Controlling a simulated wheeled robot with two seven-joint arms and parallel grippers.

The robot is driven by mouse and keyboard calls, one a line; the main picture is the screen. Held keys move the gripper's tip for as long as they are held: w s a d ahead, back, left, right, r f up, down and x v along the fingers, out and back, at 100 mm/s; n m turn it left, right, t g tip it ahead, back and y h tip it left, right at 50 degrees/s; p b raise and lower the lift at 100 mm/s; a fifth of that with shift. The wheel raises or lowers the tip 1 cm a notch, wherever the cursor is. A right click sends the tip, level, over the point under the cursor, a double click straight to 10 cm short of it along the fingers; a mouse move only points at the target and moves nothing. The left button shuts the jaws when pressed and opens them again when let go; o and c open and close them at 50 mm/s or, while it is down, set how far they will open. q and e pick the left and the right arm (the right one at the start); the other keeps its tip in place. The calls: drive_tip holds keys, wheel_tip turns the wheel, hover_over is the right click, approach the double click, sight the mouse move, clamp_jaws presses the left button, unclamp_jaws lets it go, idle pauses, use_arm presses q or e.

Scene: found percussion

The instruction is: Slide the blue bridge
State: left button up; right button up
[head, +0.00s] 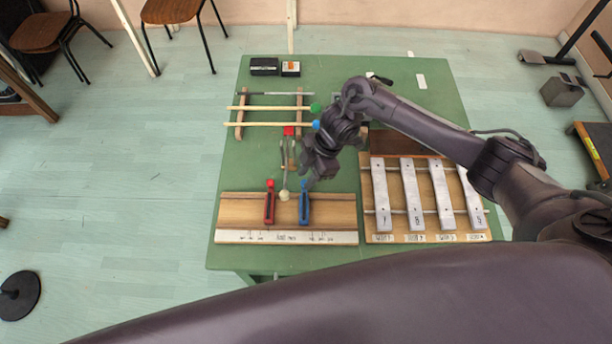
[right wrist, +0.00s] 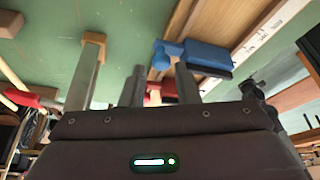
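The blue bridge (head: 304,207) stands on the wooden board with a printed scale (head: 240,237), just right of the red bridge (head: 269,207). My right gripper (head: 311,181) is above the blue bridge's raised far end, pointing down. In the right wrist view, its two grey fingers (right wrist: 160,78) are apart with nothing gripped. The red bridge (right wrist: 158,94) is partly hidden behind the fingers. My left gripper is not in view.
A metal-bar instrument (head: 411,190) stands right of the board, under my right arm. Behind the board lie small metal tools (head: 288,155) and wooden rails with mallets (head: 270,108). Small boxes (head: 265,66) sit at the back left. The board is clear on both sides of the bridges.

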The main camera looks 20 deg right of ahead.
drive_tip(key=v, duration=0.6)
drive_tip(key=shift+r+b, duration=0.25)
drive_tip(key=shift+b, duration=0.2)
